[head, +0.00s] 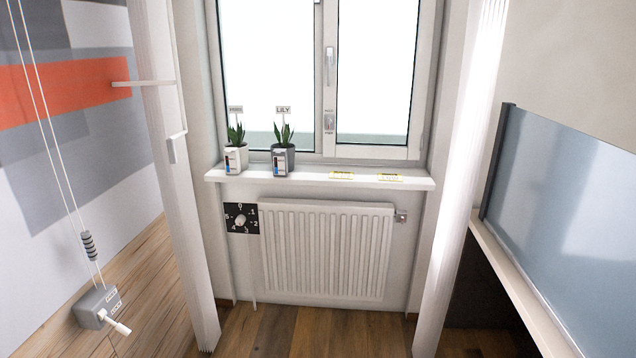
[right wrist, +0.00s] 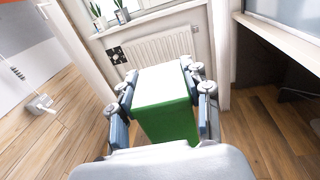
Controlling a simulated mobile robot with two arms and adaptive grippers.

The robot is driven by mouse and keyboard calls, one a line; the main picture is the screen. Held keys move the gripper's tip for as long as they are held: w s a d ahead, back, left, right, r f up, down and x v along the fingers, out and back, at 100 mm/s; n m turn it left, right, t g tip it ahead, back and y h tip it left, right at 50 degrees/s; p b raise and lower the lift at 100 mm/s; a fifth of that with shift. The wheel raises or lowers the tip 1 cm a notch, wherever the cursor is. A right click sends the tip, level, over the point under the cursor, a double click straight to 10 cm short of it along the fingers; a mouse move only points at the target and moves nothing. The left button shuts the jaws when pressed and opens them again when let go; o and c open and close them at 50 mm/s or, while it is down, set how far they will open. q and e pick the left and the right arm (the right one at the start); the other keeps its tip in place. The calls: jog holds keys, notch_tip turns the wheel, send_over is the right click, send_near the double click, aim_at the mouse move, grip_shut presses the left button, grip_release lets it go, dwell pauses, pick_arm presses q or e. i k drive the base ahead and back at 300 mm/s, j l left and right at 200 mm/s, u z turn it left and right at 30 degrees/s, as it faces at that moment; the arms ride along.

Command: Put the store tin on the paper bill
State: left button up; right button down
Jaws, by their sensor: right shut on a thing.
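My right gripper (right wrist: 160,78) shows only in the right wrist view. It is shut on a green box-shaped thing with a plain white top (right wrist: 168,122), which may be the store tin; no label on it can be read. One finger is on each side of it, and it is held above the wooden floor. No thing is clearly a paper bill. Two small yellow-and-white slips, a left one (head: 342,176) and a right one (head: 389,178), lie on the windowsill (head: 310,179), too small to read. My left gripper is not in view.
Two potted plants, HIMS-like label (head: 236,160) and LILY (head: 283,160), stand on the sill's left. A radiator (head: 325,250) and dial (head: 241,219) are below. The floor between is clear.

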aim_at(341, 174)
jog(key=i, duration=1.8)
